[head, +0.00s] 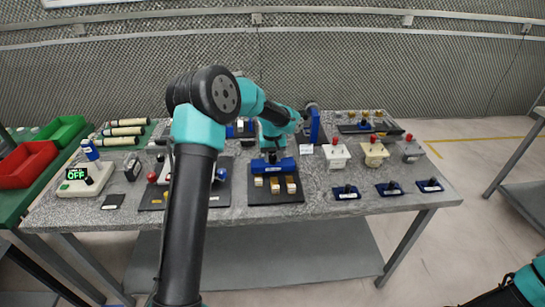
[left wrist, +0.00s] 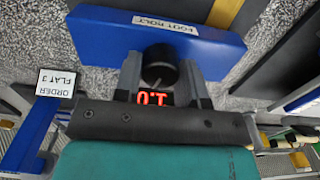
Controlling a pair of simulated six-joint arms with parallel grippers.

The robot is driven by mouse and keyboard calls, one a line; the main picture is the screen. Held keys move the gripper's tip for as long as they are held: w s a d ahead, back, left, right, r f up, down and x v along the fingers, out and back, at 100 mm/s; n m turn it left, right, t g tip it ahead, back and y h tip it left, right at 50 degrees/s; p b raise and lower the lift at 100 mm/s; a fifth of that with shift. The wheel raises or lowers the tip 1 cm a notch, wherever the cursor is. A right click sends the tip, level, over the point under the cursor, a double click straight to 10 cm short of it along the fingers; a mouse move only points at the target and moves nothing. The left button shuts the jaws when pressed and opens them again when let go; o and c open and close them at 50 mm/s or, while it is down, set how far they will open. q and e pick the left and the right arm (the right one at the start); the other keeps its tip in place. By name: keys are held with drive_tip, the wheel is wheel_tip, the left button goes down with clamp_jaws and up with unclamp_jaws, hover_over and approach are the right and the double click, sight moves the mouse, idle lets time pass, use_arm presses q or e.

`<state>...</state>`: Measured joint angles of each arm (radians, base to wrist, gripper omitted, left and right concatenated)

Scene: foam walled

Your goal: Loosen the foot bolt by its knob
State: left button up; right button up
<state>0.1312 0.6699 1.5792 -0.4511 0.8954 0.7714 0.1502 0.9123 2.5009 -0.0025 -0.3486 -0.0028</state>
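The foot bolt's blue block (left wrist: 130,42) carries a white label, upside down in the left wrist view. Its round black knob (left wrist: 160,65) stands between the two fingers of my left gripper (left wrist: 163,78). The fingers lie against the knob's sides with no clear gap. Red digits (left wrist: 153,98) glow just below the knob. In the head view my left gripper (head: 271,154) points down at the blue block (head: 286,165), and the knob is hidden there. My right gripper is out of view; only part of that arm shows at the lower right.
Small wooden pieces (head: 274,185) lie on a black board (head: 278,198) in front of the block. A white card (head: 305,149) is close on the right. White and cream fixtures with red knobs (head: 337,159) stand further right. Bare tabletop (head: 315,203) shows at the front.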

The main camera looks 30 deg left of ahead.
sight(272, 156)
use_arm(q)
drive_tip(key=o, duration=0.4)
drive_tip(key=shift+c, duration=0.2)
wheel_tip(272, 156, up, 17)
drive_tip(key=shift+r, duration=0.2)
idle(0.4)
